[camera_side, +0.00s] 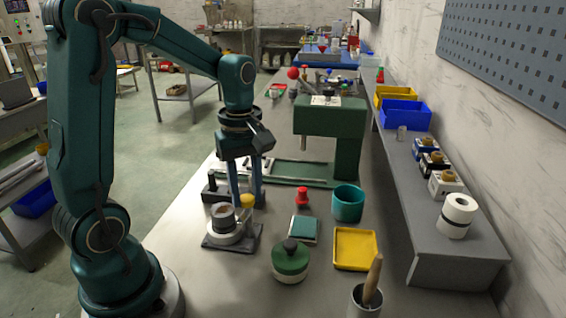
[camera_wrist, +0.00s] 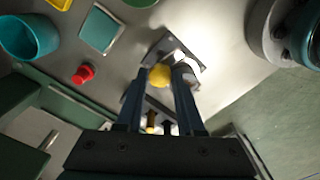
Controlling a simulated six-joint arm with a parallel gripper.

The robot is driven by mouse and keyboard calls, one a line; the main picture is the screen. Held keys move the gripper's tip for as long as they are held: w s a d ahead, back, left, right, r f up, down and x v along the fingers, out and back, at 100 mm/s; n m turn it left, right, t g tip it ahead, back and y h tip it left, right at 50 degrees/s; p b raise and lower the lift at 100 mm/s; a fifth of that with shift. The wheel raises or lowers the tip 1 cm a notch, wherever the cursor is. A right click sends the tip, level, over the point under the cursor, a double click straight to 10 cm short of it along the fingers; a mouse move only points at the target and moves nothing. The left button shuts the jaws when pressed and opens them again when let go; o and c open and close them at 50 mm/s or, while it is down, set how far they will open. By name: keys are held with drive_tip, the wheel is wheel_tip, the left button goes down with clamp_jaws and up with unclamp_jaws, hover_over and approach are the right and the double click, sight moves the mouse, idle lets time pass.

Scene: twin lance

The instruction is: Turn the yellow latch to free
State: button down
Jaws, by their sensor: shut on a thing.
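The yellow latch (camera_side: 247,201) is a small rounded yellow piece at the back right of a dark square plate (camera_side: 216,243). A round light-grey fixture with a brown-topped cylinder (camera_side: 222,213) stands on that plate beside it. My gripper (camera_side: 247,204) points straight down, with its two blue-grey fingers on either side of the latch. In the wrist view the latch (camera_wrist: 158,76) sits between the fingertips (camera_wrist: 160,72), and my gripper is shut on it. The right finger partly hides the cylinder there. The latch's lower part and its turn angle are not clear.
A green press (camera_side: 345,140) stands behind. To the right are a red knob (camera_side: 302,197), a teal cup (camera_side: 348,204), a teal square (camera_side: 304,230), a green-lidded jar (camera_side: 290,262) and a yellow tray (camera_side: 355,248). A grey shelf (camera_side: 440,250) borders the bench.

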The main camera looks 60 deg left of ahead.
sight(246, 197)
drive_tip(key=shift+n, duration=0.8)
drive_tip(key=c, duration=0.5)
unclamp_jaws()
drive_tip(key=shift+r, duration=0.1)
wheel_tip(246, 197, up, 4)
drive_tip(key=shift+w+f, duration=0.1)
drive_tip(key=shift+r, duration=0.6)
